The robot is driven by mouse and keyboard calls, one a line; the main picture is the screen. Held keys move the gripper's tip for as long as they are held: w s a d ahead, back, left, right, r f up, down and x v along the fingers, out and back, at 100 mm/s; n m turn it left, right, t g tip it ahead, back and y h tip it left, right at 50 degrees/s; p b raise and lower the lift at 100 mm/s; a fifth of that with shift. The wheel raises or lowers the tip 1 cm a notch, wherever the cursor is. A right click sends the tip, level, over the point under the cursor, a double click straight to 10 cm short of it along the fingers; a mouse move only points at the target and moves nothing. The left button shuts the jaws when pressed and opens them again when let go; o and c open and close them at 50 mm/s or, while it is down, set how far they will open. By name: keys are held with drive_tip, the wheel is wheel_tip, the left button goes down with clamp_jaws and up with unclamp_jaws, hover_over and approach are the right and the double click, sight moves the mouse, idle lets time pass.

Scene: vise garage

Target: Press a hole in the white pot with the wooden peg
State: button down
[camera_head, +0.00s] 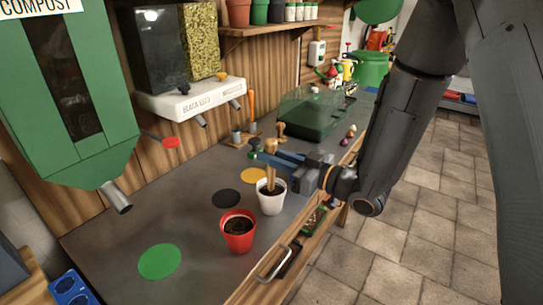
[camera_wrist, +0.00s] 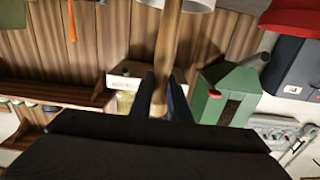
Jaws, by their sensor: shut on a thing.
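The white pot (camera_head: 271,206) stands upright on the grey bench top near its front edge and holds dark soil. My gripper (camera_head: 270,159) is above this pot and shut on the wooden peg (camera_head: 271,176). The peg points down, close to upright, with its lower end at the pot's mouth. I cannot tell how deep the tip is in the soil. In the wrist view the peg (camera_wrist: 169,50) runs from between the fingers (camera_wrist: 164,105) to the white pot's rim (camera_wrist: 188,4) at the top edge.
A red pot (camera_head: 238,236) with soil stands just front-left of the white pot. Black, yellow and green discs (camera_head: 160,262) mark the bench. A green compost hopper (camera_head: 90,140) hangs at left. A tool holder (camera_head: 241,138) and a green clear-lidded box (camera_head: 318,120) stand behind.

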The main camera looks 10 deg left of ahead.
sight(271, 141)
drive_tip(key=shift+f+b, duration=0.3)
drive_tip(key=shift+f, duration=0.25)
idle(1.1)
drive_tip(key=shift+r, duration=0.15)
drive_tip(key=shift+r+p, duration=2.5)
drive_tip(key=shift+r, duration=0.95)
drive_tip(key=shift+r+p, duration=2.05)
drive_tip(key=shift+r, duration=1)
